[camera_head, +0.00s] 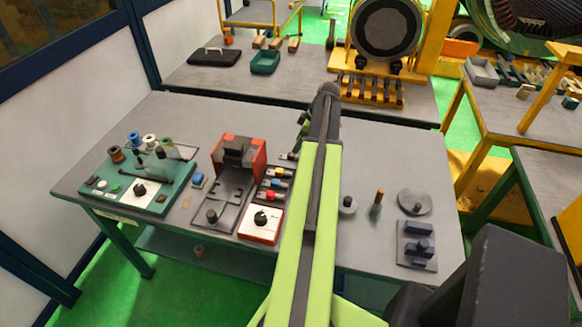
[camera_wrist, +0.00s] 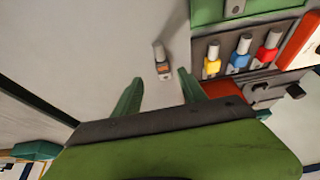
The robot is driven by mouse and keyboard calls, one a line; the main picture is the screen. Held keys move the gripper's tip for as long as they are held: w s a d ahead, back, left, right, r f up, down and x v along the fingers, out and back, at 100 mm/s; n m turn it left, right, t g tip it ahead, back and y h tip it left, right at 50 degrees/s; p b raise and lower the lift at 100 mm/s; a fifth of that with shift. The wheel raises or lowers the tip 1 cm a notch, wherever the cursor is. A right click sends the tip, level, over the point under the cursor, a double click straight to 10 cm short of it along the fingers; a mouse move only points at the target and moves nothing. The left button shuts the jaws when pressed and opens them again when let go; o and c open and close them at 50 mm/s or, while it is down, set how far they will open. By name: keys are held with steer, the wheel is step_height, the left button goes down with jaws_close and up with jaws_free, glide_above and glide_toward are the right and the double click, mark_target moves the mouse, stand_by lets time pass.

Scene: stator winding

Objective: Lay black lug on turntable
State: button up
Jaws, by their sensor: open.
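In the wrist view a small lug (camera_wrist: 162,60) with a pale metal barrel and a dark, orange-marked end lies alone on the grey table. My gripper (camera_wrist: 160,77) is open above it, with one green finger on each side and the lug just beyond the fingertips. Nothing is held. In the head view my arm hides most of this spot and much of the gripper. A flat round grey disc (camera_head: 415,202), apparently the turntable, lies on the right part of the same table.
A dark tray (camera_wrist: 202,48) beside the right finger holds yellow, blue and red lugs. Near the disc stand a peg (camera_head: 378,198) and a dark fixture with blue blocks (camera_head: 417,247). A red press (camera_head: 238,155) stands left of my arm.

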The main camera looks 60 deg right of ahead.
mark_target(292, 154)
steer(key=shift+w+f, duration=0.1)
steer(key=shift+f, duration=0.3)
steer(key=b+x, duration=0.5)
steer(key=shift+a+f, duration=0.2)
steer(key=shift+a, duration=0.1)
steer(key=shift+r, duration=0.2)
jaws_close()
